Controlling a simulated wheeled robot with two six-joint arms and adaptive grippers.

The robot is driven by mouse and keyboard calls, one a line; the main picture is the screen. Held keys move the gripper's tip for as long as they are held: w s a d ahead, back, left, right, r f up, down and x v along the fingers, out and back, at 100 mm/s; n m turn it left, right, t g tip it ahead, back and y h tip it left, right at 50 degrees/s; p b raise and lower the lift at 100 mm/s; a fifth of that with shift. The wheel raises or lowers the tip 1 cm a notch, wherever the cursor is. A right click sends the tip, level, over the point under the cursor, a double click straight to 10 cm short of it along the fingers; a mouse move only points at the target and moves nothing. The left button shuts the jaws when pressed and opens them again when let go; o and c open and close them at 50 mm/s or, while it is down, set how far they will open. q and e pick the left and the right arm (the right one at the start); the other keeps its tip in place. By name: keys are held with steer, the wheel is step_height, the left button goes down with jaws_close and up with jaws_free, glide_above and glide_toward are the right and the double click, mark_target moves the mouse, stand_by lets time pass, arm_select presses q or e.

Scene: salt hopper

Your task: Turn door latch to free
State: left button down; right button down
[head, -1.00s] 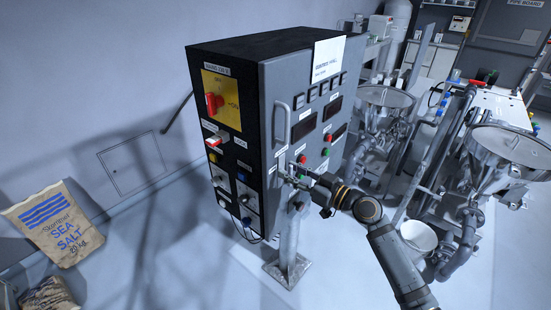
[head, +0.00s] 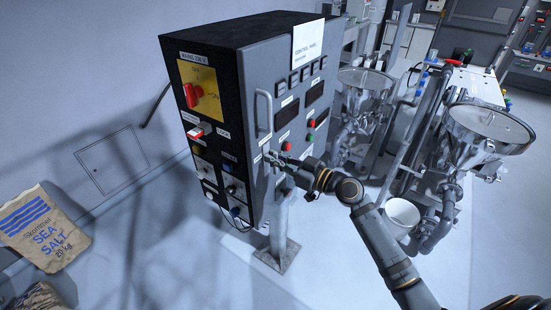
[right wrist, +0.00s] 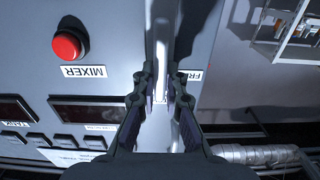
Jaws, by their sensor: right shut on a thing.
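The dark control panel cabinet (head: 224,95) stands left of centre in the head view, with a grey door and a vertical pull handle (head: 263,113). My right gripper (head: 271,158) is at the door's lower left part, below that handle. In the right wrist view, my right gripper (right wrist: 163,80) is shut on the door latch (right wrist: 160,35), a pale bar running between its fingers. A label beginning "FR" (right wrist: 193,75) shows beside the right finger, partly hidden. In the head view the gripper mostly covers the latch. My left gripper is out of view.
A red mixer button (right wrist: 69,44) is on the door near the gripper. The main switch (head: 195,93) is on the cabinet's side. A metal post (head: 281,225) stands in front. Steel hoppers (head: 488,125) and a white bucket (head: 402,214) are to the right. A salt sack (head: 40,230) lies left.

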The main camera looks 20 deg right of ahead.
steer(key=shift+w+d+f+m+b, duration=0.2)
steer(key=shift+d+f+m+b, duration=0.1)
steer(key=shift+m, duration=2.7)
steer(key=shift+w+d+f+m+b, duration=0.25)
steer(key=shift+f+m, duration=0.1)
steer(key=shift+m, duration=2.65)
steer(key=shift+w+d+f+m+b, duration=0.2)
steer(key=shift+d+f+m+b, duration=0.1)
steer(key=shift+m, duration=2.7)
steer(key=c, duration=1.4)
jaws_free()
